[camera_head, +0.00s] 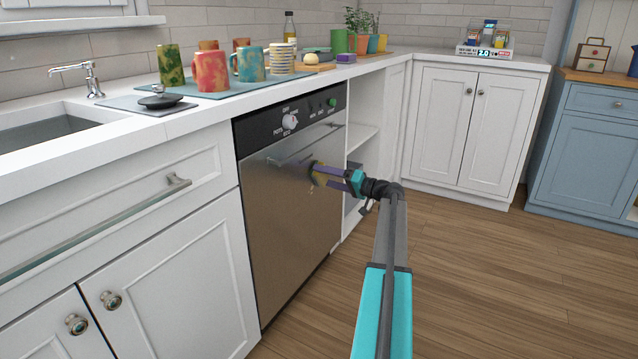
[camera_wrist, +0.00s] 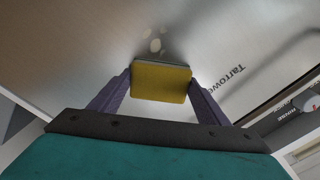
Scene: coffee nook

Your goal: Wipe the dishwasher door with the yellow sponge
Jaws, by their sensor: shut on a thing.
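The dishwasher door (camera_head: 285,225) is a brushed steel panel under a black control strip, and it is shut. My gripper (camera_head: 318,174) is in front of its upper right part, pointing at the steel. In the wrist view the yellow sponge (camera_wrist: 160,84) is clamped between the two purple fingers. Its far face is at or very near the door surface (camera_wrist: 75,45); I cannot tell if it touches. Several pale spots (camera_wrist: 155,40) show on the steel just beyond the sponge. Dark lettering is to the right of it.
The door's bar handle (camera_head: 300,145) runs above my gripper. Open white shelves (camera_head: 362,135) stand right of the dishwasher. Several mugs stand on a blue-grey mat (camera_head: 215,94) on the counter above. The wooden floor (camera_head: 480,270) at right is clear.

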